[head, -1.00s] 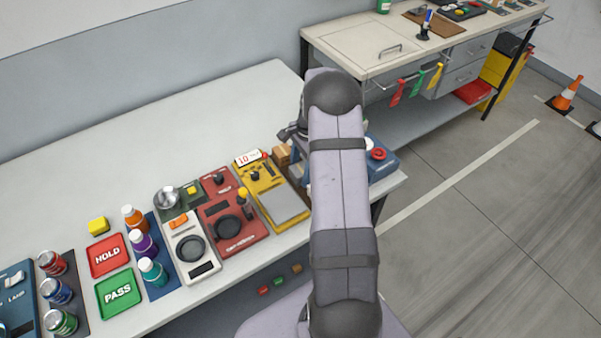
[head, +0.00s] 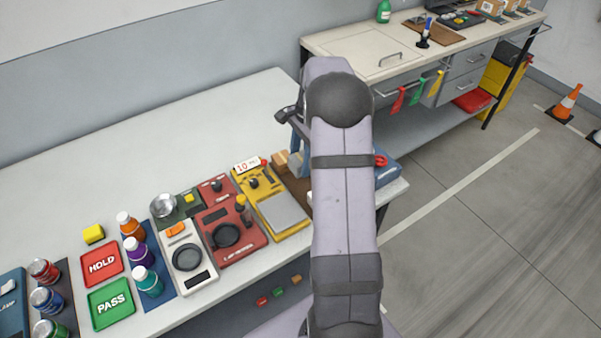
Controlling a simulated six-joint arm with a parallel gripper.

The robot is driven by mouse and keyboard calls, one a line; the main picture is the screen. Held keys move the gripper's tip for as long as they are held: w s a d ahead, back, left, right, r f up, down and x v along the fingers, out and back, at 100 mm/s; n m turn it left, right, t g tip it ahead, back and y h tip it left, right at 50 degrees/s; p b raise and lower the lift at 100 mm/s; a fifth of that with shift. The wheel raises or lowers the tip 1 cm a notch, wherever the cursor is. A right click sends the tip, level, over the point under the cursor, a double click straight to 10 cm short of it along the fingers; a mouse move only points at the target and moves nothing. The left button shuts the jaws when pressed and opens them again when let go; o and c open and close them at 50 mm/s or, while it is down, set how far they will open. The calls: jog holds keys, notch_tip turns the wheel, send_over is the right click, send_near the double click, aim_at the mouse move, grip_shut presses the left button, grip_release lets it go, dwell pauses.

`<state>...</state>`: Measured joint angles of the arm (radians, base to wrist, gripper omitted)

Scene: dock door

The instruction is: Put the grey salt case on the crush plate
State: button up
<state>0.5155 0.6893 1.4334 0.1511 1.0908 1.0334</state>
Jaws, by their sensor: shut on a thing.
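My gripper (head: 298,140) shows only in part at the left edge of my arm, which hides the rest. A small grey block (head: 296,165), apparently the grey salt case, shows just below its blue-grey finger, and the gripper is shut on it. Most of the case is hidden by the arm. A flat grey plate (head: 284,212), which looks like the crush plate, sits on the yellow device (head: 262,190) with a "10" display. The plate is bare and lies below and left of the case in the picture.
A red device (head: 235,245) and a white scale (head: 188,257) stand left of the yellow one. Wooden blocks (head: 280,160) lie behind it. A blue device (head: 385,172) with a red knob is right of my arm. The table's back (head: 150,140) is clear.

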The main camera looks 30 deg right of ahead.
jog(key=shift+r, duration=1.25)
jog(key=s+d+r, duration=0.2)
jog(key=s+d, duration=0.5)
jog(key=d, duration=0.4)
jog(key=shift+s+d+r+n, duration=0.15)
jog(key=shift+s+d+n, duration=0.15)
jog(key=shift+d, duration=0.1)
jog(key=shift+f+p, duration=1.5)
jog(key=shift+f, duration=3.5)
jog(key=shift+f, duration=0.1)
